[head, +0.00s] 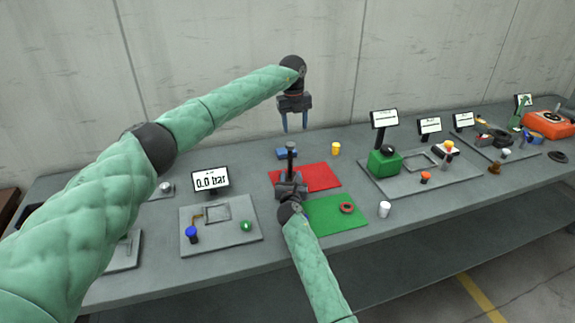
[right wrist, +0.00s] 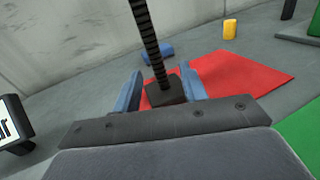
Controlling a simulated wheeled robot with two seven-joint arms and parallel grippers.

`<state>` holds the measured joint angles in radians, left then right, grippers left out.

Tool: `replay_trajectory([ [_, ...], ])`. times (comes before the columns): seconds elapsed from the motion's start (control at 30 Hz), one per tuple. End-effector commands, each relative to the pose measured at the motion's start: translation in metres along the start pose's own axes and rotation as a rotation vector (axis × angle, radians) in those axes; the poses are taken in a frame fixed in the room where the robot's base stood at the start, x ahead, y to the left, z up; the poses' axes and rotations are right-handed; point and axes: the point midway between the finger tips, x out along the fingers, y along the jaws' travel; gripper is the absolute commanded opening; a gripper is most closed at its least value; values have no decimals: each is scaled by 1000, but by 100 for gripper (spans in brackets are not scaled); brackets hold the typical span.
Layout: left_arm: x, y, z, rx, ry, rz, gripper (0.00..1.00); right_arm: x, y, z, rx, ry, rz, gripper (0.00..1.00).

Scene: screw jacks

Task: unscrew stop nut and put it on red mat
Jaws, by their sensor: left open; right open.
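The screw jack (head: 291,162) stands upright, with a dark wider piece (head: 291,146) at its top that looks like the stop nut. In the right wrist view its threaded rod (right wrist: 146,35) rises from a dark block (right wrist: 166,92); the rod's top is out of that view. My right gripper (right wrist: 160,88) is open, with one blue finger on each side of the block; contact cannot be told. It also shows in the head view (head: 291,183). My left gripper (head: 294,127) is open and empty, fingers down, higher in the picture than the jack's top. The red mat (head: 322,178) lies around the jack's right side.
A green mat (head: 325,225) with a reddish ring (head: 347,208) lies in front. A blue block (head: 281,154), a yellow cylinder (head: 336,148) and a white cylinder (head: 384,209) stand nearby. A grey panel with a display (head: 210,181) is left; another panel (head: 452,177) is right.

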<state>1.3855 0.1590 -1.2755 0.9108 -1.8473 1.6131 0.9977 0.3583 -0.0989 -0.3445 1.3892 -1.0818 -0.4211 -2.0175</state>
Motion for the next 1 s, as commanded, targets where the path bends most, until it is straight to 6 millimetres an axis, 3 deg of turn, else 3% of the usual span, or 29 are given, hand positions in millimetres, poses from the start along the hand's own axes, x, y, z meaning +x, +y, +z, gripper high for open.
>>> replay_trajectory([
  [0.1,-4,13,5,-27,-1,53,53,3,4,-1,-41,-5,12,43],
  [0.27,-4,16,6,-32,-1,63,53,15,5,0,-48,-7,14,43],
  [0.7,-4,15,6,-29,0,60,53,70,5,1,-46,-7,12,43],
  [1.0,-4,15,5,-29,0,59,53,80,5,0,-45,-6,14,43],
])
